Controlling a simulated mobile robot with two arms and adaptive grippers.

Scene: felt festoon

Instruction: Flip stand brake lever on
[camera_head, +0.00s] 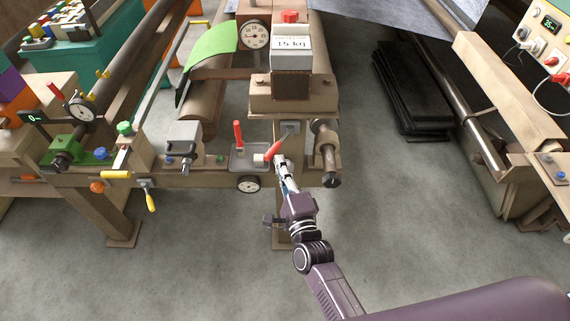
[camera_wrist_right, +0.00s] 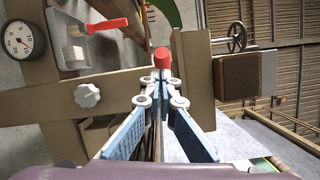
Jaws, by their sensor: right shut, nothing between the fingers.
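The brake lever (camera_head: 274,150) has a red handle that slants down-left from a small grey mount (camera_head: 290,127) on the stand's front post. My right gripper (camera_head: 282,163) is shut and empty, its fingertips close beside the lower end of the red handle. In the right wrist view the closed fingertips (camera_wrist_right: 161,76) point at a red rounded end (camera_wrist_right: 161,60), which looks like the lever handle's tip. I cannot tell whether they touch it. The lever's pivot is hidden in the wrist view. My left gripper is not in view.
A grey tray (camera_head: 240,164) with a red-handled tool (camera_head: 238,134) sits left of the lever. A round gauge (camera_head: 248,184) is below it. A roller end (camera_head: 331,178) juts out at the right. A 15 kg weight box (camera_head: 291,56) stands above. Floor in front is clear.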

